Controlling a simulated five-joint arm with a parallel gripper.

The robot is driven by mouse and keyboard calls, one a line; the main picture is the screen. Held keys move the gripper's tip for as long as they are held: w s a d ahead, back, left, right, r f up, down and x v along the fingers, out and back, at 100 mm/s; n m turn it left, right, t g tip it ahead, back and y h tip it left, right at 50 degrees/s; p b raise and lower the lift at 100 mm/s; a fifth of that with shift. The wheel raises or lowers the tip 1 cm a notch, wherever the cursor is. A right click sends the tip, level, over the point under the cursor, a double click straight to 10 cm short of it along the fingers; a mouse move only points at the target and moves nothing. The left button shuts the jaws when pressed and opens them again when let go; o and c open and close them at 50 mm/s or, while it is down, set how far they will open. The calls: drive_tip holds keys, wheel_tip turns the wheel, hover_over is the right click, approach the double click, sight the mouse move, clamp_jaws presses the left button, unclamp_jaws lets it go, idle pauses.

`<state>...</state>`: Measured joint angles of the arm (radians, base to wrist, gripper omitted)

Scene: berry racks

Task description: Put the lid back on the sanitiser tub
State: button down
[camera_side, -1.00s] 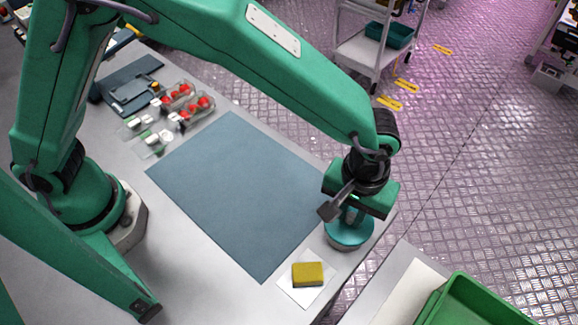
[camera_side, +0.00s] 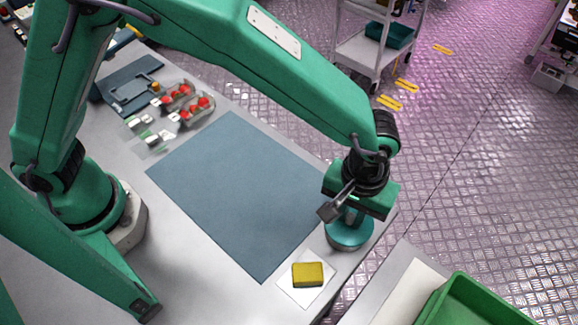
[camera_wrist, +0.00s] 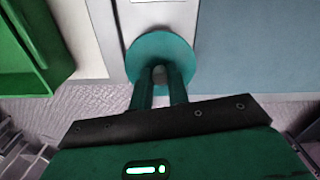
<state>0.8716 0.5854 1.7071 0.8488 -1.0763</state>
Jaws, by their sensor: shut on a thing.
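The round teal lid (camera_side: 352,236) sits over the grey sanitiser tub (camera_side: 345,248) at the right front corner of the table. It looks level and lined up with the tub; whether it is fully seated I cannot tell. My gripper (camera_side: 350,215) points down and is shut on the lid's knob. In the wrist view the lid (camera_wrist: 160,45) is a teal disc, with my gripper's two fingers (camera_wrist: 160,78) close together over its middle. The tub is hidden beneath the lid there.
A yellow sponge (camera_side: 307,274) on a white sheet lies in front of the tub. A blue-grey mat (camera_side: 235,195) covers mid-table. Punnets of red berries (camera_side: 185,103) stand at the back left. A green crate (camera_side: 470,300) stands front right. The table edge is close beside the tub.

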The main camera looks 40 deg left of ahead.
drive_tip(key=shift+f, duration=0.1)
idle(0.8)
drive_tip(key=c, duration=0.8)
unclamp_jaws()
drive_tip(key=shift+r, duration=0.2)
drive_tip(key=shift+r, duration=2.35)
clamp_jaws()
